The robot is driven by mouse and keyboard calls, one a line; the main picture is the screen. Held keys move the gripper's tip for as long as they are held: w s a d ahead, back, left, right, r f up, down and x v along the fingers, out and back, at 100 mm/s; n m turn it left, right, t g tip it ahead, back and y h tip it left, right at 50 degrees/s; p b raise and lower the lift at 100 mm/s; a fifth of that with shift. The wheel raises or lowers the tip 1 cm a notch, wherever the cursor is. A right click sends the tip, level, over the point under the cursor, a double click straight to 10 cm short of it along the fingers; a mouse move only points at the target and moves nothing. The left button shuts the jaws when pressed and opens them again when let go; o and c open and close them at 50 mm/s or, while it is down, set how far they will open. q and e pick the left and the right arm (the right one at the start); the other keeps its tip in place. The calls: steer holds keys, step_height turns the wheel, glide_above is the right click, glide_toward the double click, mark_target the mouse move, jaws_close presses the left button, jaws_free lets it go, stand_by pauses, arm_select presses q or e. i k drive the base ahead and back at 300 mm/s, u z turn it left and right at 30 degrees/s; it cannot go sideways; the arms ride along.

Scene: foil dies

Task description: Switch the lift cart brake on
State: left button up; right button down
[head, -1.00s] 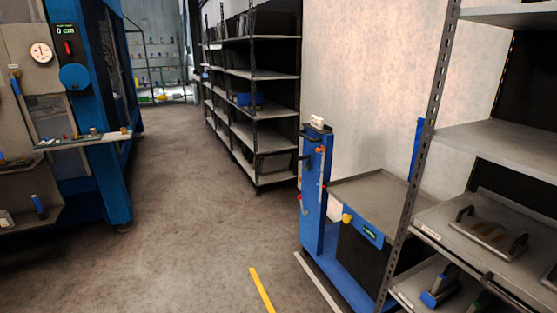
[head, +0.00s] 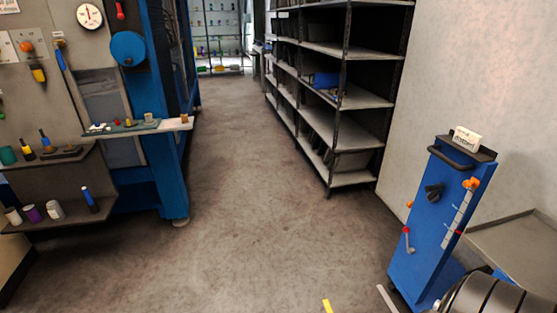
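The lift cart's blue column (head: 432,225) stands at the right, beside the pale wall. A black handle bar (head: 452,157) and a small white box (head: 467,138) are at its top. Its face carries a black knob (head: 433,192), a lever with a red end (head: 407,238), and a pale slotted scale (head: 457,218) with an orange knob (head: 471,184). I cannot tell which control is the brake. The cart's grey platform (head: 515,245) is partly cut off at the right edge. Neither gripper is in view; a dark ribbed link of mine covers the cart's lower part.
Dark metal shelving (head: 335,125) runs along the back right wall. A blue machine frame (head: 170,180) and a tool panel with small shelves (head: 50,165) stand at the left. The grey floor (head: 260,230) between them is clear. A yellow floor mark (head: 327,306) shows at the bottom.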

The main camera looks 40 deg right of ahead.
mark_target(406, 230)
steer(key=z, duration=0.05)
steer(key=i, duration=1.85)
steer(key=z, duration=1.4)
steer(key=i, duration=1.15)
steer(key=z, duration=1.05)
